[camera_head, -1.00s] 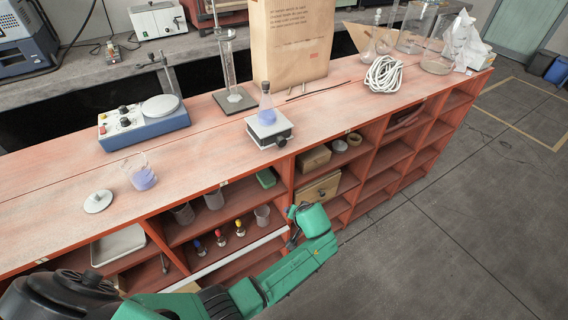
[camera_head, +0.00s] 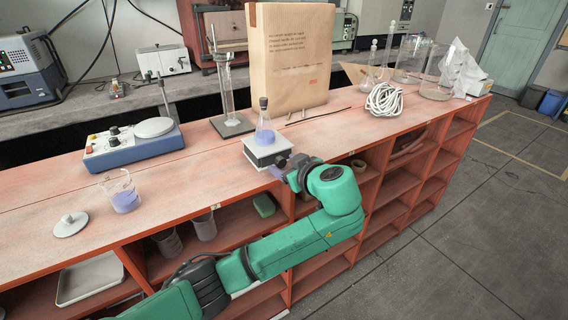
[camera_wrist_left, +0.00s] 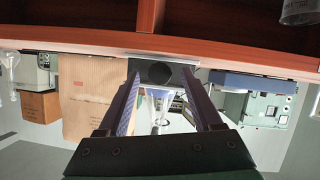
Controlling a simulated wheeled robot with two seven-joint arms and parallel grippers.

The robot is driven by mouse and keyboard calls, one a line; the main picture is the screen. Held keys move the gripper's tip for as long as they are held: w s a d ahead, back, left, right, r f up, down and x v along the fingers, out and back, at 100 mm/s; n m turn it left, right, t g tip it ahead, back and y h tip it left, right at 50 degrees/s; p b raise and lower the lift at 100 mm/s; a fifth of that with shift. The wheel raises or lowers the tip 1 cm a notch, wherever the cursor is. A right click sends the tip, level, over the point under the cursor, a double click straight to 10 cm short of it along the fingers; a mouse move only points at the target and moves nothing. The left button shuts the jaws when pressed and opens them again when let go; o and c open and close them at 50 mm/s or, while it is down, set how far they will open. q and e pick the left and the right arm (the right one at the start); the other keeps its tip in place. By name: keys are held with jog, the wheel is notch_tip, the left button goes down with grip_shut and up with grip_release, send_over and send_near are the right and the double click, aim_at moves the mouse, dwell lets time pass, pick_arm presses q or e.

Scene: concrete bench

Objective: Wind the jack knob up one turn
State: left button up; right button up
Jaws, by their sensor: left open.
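The lab jack (camera_head: 262,156) is a small white-topped stand near the front edge of the bench, with a dark knob (camera_head: 281,161) on its front right side. A stoppered flask (camera_head: 265,136) of blue liquid stands upright on it. My left gripper (camera_head: 280,171) is at the bench edge, close in front of the knob, partly hidden by its own wrist. In the left wrist view, the round dark knob (camera_wrist_left: 155,74) shows between the tips of the two open fingers, with gaps at both sides. How deep the tips reach around it is unclear. My right gripper is out of view.
A hot plate (camera_head: 135,150), a beaker (camera_head: 122,192) and a lid (camera_head: 70,225) are on the bench to the left. A cylinder stand (camera_head: 232,125) and paper bag (camera_head: 289,60) are behind. Coiled white rope (camera_head: 385,99) lies right. Shelves (camera_head: 400,185) run below.

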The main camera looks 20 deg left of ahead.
pick_arm(q)
jog(key=shift+w+a+f, duration=0.2)
jog(key=shift+w+a, duration=0.1)
grip_shut()
jog(key=shift+d+r+m+g+y+p, duration=0.1)
jog(key=shift+r+m+g+y+p, duration=0.15)
jog(key=shift+m+p, duration=0.35)
jog(key=shift+d+r+m+g+y+p, duration=0.15)
jog(key=shift+m+g+p, duration=0.25)
jog(key=shift+p, duration=0.25)
jog(key=shift+f+m+y+p, duration=0.2)
jog(key=shift+m+y+p, duration=0.1)
jog(key=shift+m, duration=0.1)
jog(key=shift+w+a+f+m+g, duration=0.1)
jog(key=shift+f+m+g, duration=0.1)
jog(key=shift+m+g, duration=0.25)
grip_release()
